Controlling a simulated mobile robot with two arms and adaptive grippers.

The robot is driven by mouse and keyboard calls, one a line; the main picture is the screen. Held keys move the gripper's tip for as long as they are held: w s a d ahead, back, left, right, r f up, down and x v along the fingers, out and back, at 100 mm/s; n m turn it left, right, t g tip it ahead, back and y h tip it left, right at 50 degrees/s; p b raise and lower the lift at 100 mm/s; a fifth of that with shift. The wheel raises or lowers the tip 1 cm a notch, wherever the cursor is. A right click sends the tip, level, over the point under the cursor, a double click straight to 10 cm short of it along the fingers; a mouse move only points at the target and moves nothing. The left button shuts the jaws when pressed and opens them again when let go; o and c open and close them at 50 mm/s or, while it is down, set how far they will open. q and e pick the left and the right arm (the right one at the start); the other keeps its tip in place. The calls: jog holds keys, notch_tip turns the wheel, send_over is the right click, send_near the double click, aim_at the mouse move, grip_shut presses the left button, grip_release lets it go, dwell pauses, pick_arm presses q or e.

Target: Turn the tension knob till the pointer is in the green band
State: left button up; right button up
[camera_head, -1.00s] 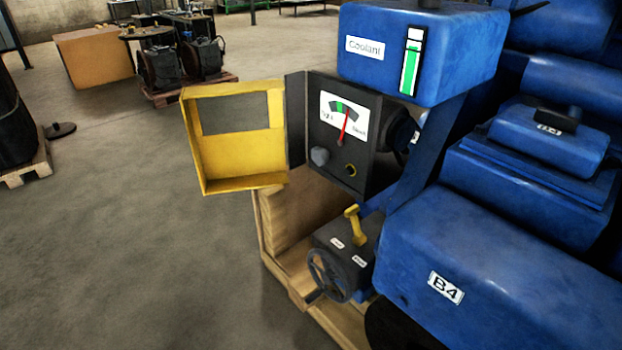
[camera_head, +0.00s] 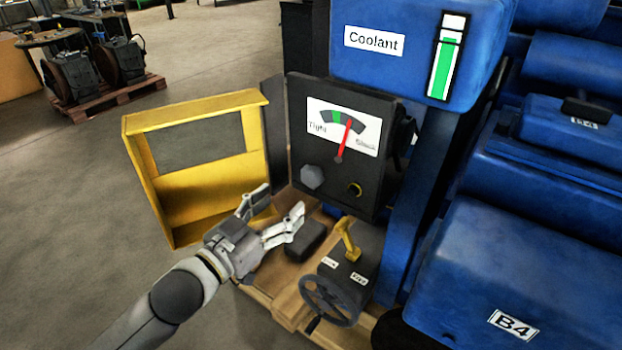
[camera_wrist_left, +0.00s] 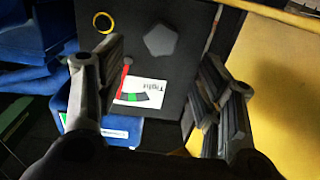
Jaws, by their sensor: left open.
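The dark gauge box (camera_head: 296,130) stands open-fronted, with its yellow door (camera_head: 200,190) swung out to the left. Its white dial (camera_head: 368,135) has a red pointer (camera_head: 345,140) standing right of the green band (camera_head: 336,117), outside it. The grey faceted knob (camera_head: 312,177) sits low on the panel's left side. My left gripper (camera_head: 281,200) is open and empty, below and left of the knob, apart from it. In the left wrist view, the knob (camera_wrist_left: 160,40) lies ahead between the spread fingers (camera_wrist_left: 160,60), with the dial (camera_wrist_left: 155,88) beside it. My right gripper is out of view.
A yellow-rimmed round fitting (camera_head: 354,189) is right of the knob. Below stand a handwheel (camera_head: 332,300) and a yellow lever (camera_head: 347,238). The blue coolant tank (camera_head: 400,75) overhangs the panel. Blue engine covers (camera_head: 490,270) fill the right. Open floor lies left.

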aim_at(309, 179)
pick_arm(q)
jog(key=p+x, duration=0.2)
jog(key=x, duration=0.7)
jog(key=shift+w+r, duration=0.15)
jog(key=shift+w, duration=0.15)
jog(key=shift+w+d+p, duration=0.3)
jog(key=shift+w+d, duration=0.05)
jog(key=shift+w, duration=0.05)
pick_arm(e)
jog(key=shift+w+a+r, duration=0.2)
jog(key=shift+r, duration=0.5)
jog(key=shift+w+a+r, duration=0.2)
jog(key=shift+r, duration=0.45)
pick_arm(q)
jog(key=c, duration=1)
